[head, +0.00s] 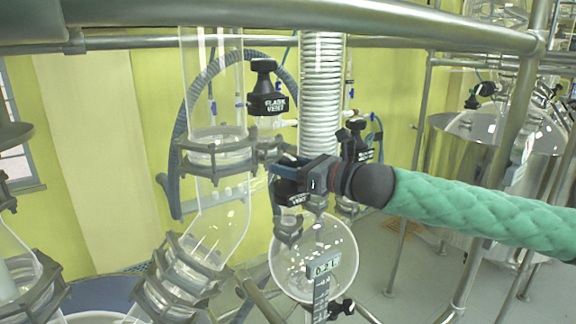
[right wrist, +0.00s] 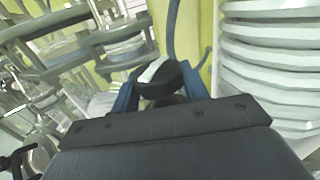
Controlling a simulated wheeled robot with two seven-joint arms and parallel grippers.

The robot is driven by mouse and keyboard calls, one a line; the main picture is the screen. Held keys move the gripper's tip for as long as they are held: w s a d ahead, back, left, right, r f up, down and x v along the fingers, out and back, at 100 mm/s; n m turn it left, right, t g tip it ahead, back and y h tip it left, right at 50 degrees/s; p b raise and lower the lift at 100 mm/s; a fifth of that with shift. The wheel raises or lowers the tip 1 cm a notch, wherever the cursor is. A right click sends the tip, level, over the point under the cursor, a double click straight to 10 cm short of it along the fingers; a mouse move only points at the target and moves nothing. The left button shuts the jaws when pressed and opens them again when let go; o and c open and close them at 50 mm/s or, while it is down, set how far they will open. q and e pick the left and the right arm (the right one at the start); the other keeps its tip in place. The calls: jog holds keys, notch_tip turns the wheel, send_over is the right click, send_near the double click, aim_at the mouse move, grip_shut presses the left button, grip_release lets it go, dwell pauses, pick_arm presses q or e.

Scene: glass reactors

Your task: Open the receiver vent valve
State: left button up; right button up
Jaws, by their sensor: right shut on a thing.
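The receiver vent valve (head: 291,192) is a black valve with a white label, of which only "VENT" reads clearly. It sits above the round glass receiver (head: 300,262). My right gripper (head: 283,165) reaches it from the right, with its blue fingers shut on the valve's black knob. In the right wrist view the knob (right wrist: 160,76), with a white mark on top, is between the two blue fingers of the gripper (right wrist: 158,88). The gripper hides much of the knob in the head view. My left gripper is out of view.
A similar black valve labelled "FLASK VENT" (head: 266,90) stands just above and left. A glass column (head: 212,85) with clamp rings is at left, and a white coiled condenser (head: 321,80) rises behind. A steel rail (head: 400,22) crosses the top.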

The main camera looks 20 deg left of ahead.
aim_at(299, 167)
jog(key=shift+r, duration=0.1)
dwell(0.5)
jog(key=o, duration=0.7)
jog(key=shift+d, duration=0.15)
jog(key=shift+d+f+b, duration=0.2)
jog(key=shift+d+b, duration=0.2)
jog(key=shift+b, duration=0.05)
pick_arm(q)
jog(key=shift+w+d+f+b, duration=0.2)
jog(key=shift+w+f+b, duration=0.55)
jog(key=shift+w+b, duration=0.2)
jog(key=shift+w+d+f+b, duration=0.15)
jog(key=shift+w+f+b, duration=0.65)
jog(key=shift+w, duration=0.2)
pick_arm(e)
jog(key=shift+v, duration=3.55)
jog(key=shift+r, duration=0.15)
